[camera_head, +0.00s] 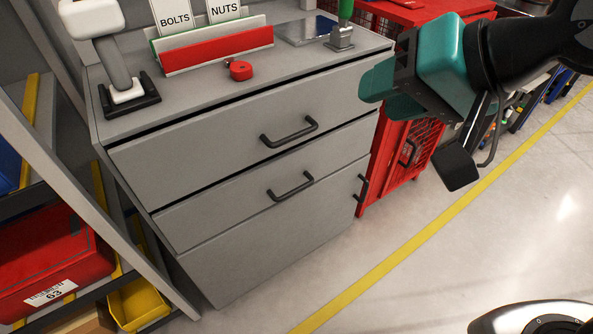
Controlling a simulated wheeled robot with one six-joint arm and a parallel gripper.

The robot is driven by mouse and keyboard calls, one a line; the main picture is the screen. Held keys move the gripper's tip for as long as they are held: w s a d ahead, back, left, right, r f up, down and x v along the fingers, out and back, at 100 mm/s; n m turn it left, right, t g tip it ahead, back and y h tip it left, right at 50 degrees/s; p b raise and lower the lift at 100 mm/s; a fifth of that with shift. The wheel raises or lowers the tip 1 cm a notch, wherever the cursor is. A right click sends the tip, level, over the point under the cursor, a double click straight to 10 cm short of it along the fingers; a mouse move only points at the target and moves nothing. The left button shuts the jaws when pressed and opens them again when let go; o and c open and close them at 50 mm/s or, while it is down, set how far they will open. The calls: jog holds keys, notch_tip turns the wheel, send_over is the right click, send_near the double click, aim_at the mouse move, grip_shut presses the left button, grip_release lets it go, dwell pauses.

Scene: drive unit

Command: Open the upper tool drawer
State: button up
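The grey drawer unit (272,252) stands in the middle. Its upper drawer (190,160) has a wide grey front and a dark bar handle (289,133). The drawer looks shut, with a thin dark seam above it and another below. A second drawer (215,220) below has a similar handle (290,187) and also looks shut. My gripper (376,92), teal and black, is in the air at the upper right, apart from the upper handle and to its right in the picture. Nothing is seen in it. Its angle hides whether its fingers are apart.
A red mesh cabinet (405,145) adjoins at right. Shelves with bins (55,265) stand left.

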jog(key=w+a+f+m+t+y+b, duration=0.1)
jog(key=w+f+m+t+b, duration=0.1)
jog(key=f+b, duration=0.55)
jog(key=w+f+m+t+y+b, duration=0.1)
jog(key=w+f+m+t+b, duration=0.15)
jog(key=f+b, duration=0.55)
jog(key=m+t+y+b, duration=0.2)
jog(key=m+t+b, duration=0.4)
jog(key=b, duration=0.7)
send_near(296, 136)
jog(key=p+x, duration=0.8)
jog(key=x, duration=0.1)
jog(key=shift+w+d+p, duration=0.1)
jog(key=shift+w+p, duration=0.1)
jog(key=shift+p, duration=0.2)
jog(key=shift+w+a+f+p, duration=0.15)
jog(key=shift+w+a+p, duration=0.2)
jog(key=shift+w, duration=0.15)
grip_shut()
